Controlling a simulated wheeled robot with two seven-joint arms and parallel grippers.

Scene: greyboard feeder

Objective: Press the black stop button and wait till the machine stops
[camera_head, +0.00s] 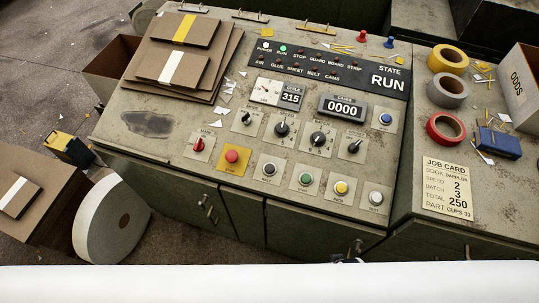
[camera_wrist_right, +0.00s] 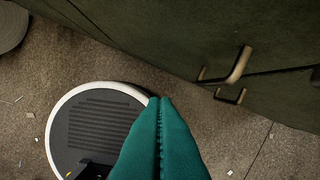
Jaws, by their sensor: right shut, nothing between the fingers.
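The black button (camera_head: 269,169) sits on a pale square plate in the lower button row, right of the red button (camera_head: 232,156) on its yellow plate. The small label under the black button is hard to read. The state display (camera_head: 387,83) reads RUN, and a green lamp (camera_head: 283,50) is lit under the word RUN. My right gripper (camera_wrist_right: 160,99) shows teal fingers shut together with nothing between them. In the wrist view it is over the floor in front of the cabinet, away from the buttons. My left gripper is in neither view.
Green (camera_head: 306,179), yellow (camera_head: 341,188) and white (camera_head: 376,198) buttons continue the row. Several knobs stand above it. Cardboard sheets (camera_head: 187,50) lie at the upper left, tape rolls (camera_head: 447,59) at the right. Cabinet handles (camera_wrist_right: 238,65) stick out from the front.

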